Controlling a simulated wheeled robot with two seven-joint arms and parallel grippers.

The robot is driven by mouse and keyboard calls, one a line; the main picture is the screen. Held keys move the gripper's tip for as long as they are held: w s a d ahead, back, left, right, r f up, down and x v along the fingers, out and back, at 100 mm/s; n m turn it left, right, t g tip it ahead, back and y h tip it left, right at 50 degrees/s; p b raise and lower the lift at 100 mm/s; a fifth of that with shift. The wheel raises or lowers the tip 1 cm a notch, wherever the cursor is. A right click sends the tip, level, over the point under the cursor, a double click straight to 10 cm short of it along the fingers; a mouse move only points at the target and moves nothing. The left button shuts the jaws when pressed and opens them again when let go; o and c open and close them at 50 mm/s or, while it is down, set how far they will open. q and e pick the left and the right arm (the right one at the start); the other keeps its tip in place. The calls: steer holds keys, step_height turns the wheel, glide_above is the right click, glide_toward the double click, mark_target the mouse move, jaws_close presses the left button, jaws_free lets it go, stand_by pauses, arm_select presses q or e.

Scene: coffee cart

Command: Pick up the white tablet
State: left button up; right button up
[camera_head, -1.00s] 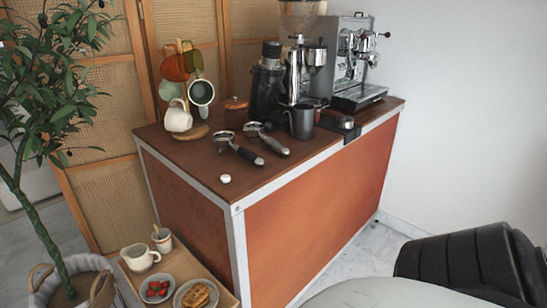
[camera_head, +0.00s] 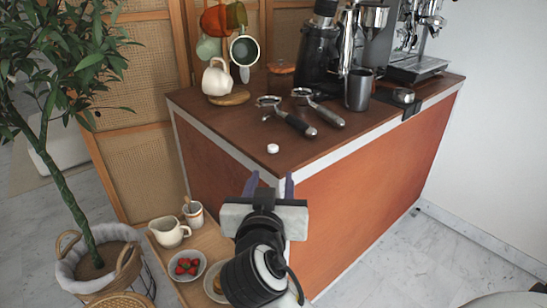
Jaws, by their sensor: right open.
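The white tablet (camera_head: 272,148) is a small round white piece. It lies on the brown countertop (camera_head: 235,128) of the coffee cart, near the front corner. My right gripper (camera_head: 270,184) is open and empty. Its two fingers point toward the cart's front corner, and in the picture they are just below the tablet, apart from it. My left gripper is not in view.
Two portafilters (camera_head: 287,117) (camera_head: 320,108) lie behind the tablet, with a dark metal pitcher (camera_head: 358,90) to their right. A low wooden tray (camera_head: 208,240) with a cream jug (camera_head: 168,232) and a strawberry bowl (camera_head: 187,266) is at lower left. The countertop around the tablet is clear.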

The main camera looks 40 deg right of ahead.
mark_target(273, 148)
steer(key=shift+h, duration=0.3)
steer(key=w+d, duration=0.1)
steer(key=w, duration=0.1)
steer(key=w+d+r, duration=0.1)
steer(key=shift+w+d, duration=0.35)
steer(key=shift+w, duration=0.05)
steer(key=x, duration=0.4)
steer(key=shift+w+d+r+p, duration=0.1)
steer(key=shift+w+r+p, duration=0.15)
steer(key=shift+w, duration=0.25)
steer(key=shift+w+d+f, duration=0.2)
steer(key=shift+w+d, duration=0.15)
steer(key=shift+w, duration=0.05)
jaws_close()
